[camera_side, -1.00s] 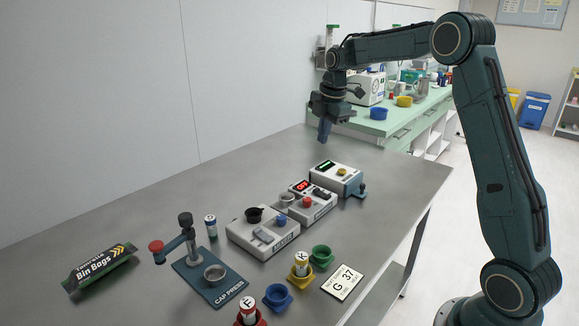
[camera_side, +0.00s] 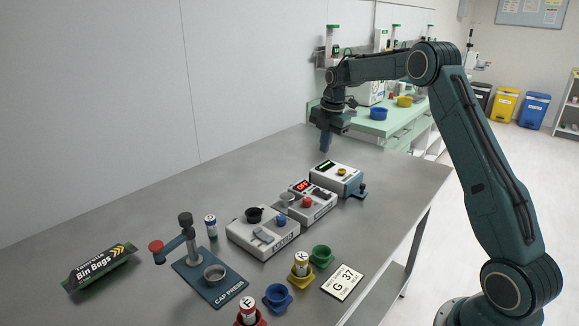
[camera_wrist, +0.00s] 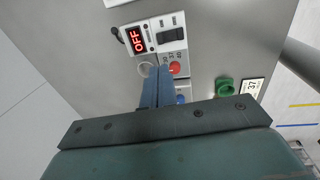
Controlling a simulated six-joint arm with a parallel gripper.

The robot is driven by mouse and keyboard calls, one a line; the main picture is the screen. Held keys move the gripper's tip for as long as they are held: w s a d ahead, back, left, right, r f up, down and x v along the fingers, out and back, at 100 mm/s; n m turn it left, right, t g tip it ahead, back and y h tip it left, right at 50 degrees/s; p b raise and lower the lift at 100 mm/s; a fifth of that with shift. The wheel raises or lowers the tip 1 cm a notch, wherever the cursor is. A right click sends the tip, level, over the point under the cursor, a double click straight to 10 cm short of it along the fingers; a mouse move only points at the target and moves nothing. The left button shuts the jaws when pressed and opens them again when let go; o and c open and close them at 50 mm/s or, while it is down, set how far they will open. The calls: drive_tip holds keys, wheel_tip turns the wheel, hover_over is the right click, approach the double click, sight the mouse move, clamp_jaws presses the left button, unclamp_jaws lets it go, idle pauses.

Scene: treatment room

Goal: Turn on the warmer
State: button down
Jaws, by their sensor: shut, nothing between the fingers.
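The likely warmer is the middle white box (camera_side: 318,209), with a red lit display (camera_side: 302,186), a black rocker switch (camera_side: 321,193) and a red knob (camera_side: 307,202). In the wrist view, the display (camera_wrist: 137,40) reads OFF. The black switch (camera_wrist: 171,35) is beside it, and the red knob (camera_wrist: 175,67) has numbers around it. My gripper (camera_side: 325,151) is shut and empty, pointing down behind the boxes in the side view. In the wrist view, my gripper's fingertips (camera_wrist: 160,68) overlap the box's knob end; I cannot tell their height above it.
A white box with a green display (camera_side: 336,180) stands behind the warmer, and a mixer-like box (camera_side: 262,235) in front. Nearer are a cap press (camera_side: 210,284), coloured cups (camera_side: 321,256) and a G 37 card (camera_side: 342,283). The left of the metal table is mostly clear.

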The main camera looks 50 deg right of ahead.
sight(317, 189)
drive_tip(key=f, duration=0.4)
drive_tip(key=w+f, duration=0.1)
drive_tip(key=f, duration=0.4)
drive_tip(key=w+f, duration=0.1)
drive_tip(key=f, duration=0.3)
drive_tip(key=shift+f, duration=0.45)
drive_tip(key=shift+w+f, duration=0.15)
drive_tip(key=shift+f, duration=0.2)
drive_tip(key=shift+s+r, duration=0.15)
drive_tip(key=shift+s, duration=0.05)
drive_tip(key=shift+s+r, duration=0.2)
drive_tip(key=shift+s, duration=0.35)
drive_tip(key=shift+r, duration=0.2)
